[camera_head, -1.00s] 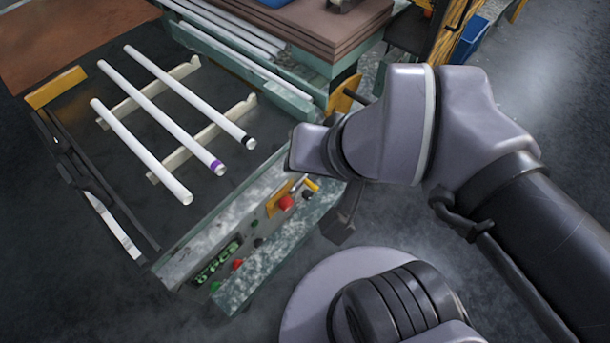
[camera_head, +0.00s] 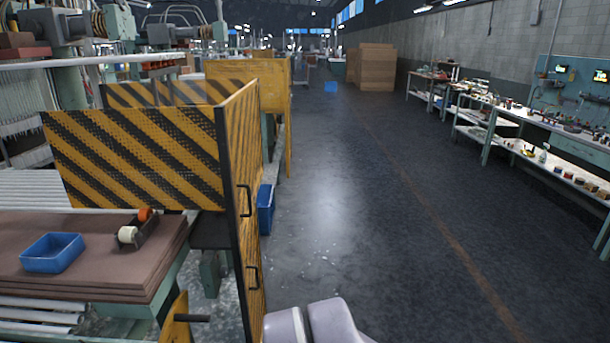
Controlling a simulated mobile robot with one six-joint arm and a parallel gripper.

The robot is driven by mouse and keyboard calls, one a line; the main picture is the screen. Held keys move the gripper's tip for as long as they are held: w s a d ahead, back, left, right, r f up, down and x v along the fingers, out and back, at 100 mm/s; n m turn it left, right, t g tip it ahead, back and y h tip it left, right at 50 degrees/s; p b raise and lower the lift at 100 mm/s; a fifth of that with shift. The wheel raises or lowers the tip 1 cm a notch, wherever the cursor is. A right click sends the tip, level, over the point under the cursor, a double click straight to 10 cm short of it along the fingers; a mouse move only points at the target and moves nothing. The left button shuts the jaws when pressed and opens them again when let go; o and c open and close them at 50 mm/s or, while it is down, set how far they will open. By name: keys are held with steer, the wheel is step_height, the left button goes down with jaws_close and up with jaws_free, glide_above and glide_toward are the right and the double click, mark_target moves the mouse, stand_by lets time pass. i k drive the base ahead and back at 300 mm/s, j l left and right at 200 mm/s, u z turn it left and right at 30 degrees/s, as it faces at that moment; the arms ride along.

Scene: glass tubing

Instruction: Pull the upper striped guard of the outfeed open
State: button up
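A yellow-and-black striped guard stands at left in the head view. Its broad striped panel (camera_head: 140,160) faces me behind the brown stacked boards. Its side face (camera_head: 248,140) runs away from me and shows nearly edge-on. The side face bears two black handles, an upper one (camera_head: 246,201) and a lower one (camera_head: 252,278). I cannot tell where the upper and lower parts of this side meet. No gap shows along its front edge. Part of my grey arm shows at the bottom, right of the lower handle. My gripper is out of the picture.
Brown boards (camera_head: 90,240) carry a blue tray (camera_head: 52,252) and a tape dispenser (camera_head: 138,230). A blue bin (camera_head: 265,208) stands beyond the guard's side. The floor aisle (camera_head: 370,210) right of it is clear. Workbenches (camera_head: 530,135) line the right wall.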

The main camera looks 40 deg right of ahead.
mark_target(236, 105)
steer(key=z, duration=0.8)
steer(key=i+u, duration=0.1)
steer(key=i, duration=0.95)
